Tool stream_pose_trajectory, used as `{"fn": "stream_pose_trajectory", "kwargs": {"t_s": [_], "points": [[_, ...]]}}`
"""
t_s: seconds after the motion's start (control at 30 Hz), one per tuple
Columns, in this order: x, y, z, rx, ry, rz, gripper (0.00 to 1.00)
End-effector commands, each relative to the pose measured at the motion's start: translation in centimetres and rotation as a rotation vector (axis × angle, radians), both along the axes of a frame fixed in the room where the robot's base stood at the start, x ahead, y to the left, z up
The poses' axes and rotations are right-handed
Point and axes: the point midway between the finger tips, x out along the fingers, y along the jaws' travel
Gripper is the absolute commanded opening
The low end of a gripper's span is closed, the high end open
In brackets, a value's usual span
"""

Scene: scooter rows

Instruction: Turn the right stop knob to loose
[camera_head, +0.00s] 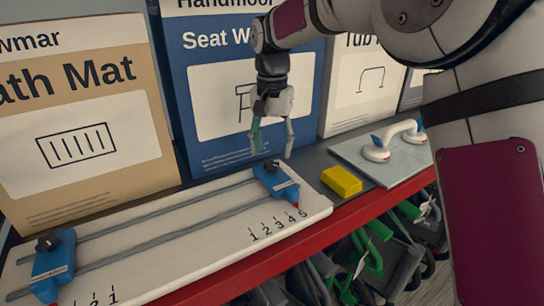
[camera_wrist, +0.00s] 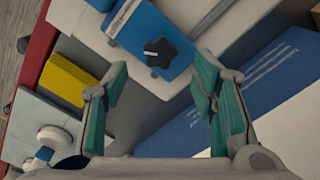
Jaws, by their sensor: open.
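The right stop (camera_head: 278,182) is a blue block at the right end of two grey rails on a white board (camera_head: 160,262), by the printed numbers 4 and 5. Its dark knob (camera_head: 271,165) sits on top, toward the back. In the wrist view the knob (camera_wrist: 160,52) is a black lobed star on the blue stop (camera_wrist: 150,25). My gripper (camera_head: 271,143) is open and empty, with its fingers pointing down just above the right stop. In the wrist view the knob lies beyond the green-padded fingers (camera_wrist: 160,88), roughly midway between them, apart from both.
The left stop (camera_head: 54,268) has its own dark knob. A yellow block (camera_head: 341,181) lies right of the board. A grey plate with a white suction handle (camera_head: 394,140) lies farther right. Tall boxes (camera_head: 245,90) stand close behind. Scooters (camera_head: 375,255) hang below the red edge.

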Motion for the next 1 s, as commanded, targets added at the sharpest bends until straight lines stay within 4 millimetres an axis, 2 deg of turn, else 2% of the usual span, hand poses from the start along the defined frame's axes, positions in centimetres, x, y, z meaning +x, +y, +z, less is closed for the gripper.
{"fn": "stream_pose_trajectory", "kwargs": {"t_s": [0.1, 0.23, 0.63, 0.67, 0.8, 0.87, 1.0], "points": [[-0.1, 0.0, -1.8, 0.000, 0.002, 0.000, 0.53], [-0.1, 0.0, -3.1, 0.000, 0.001, 0.000, 0.53], [0.0, 0.0, -3.8, 0.001, 0.000, 0.000, 0.53], [0.0, 0.0, -3.8, 0.001, 0.000, 0.000, 0.48], [0.0, 0.0, -3.8, 0.001, 0.000, 0.000, 0.16], [0.0, 0.0, -3.8, 0.001, 0.000, 0.000, 0.04], [0.0, 0.0, -3.8, 0.000, 0.000, 0.001, 0.05]]}}
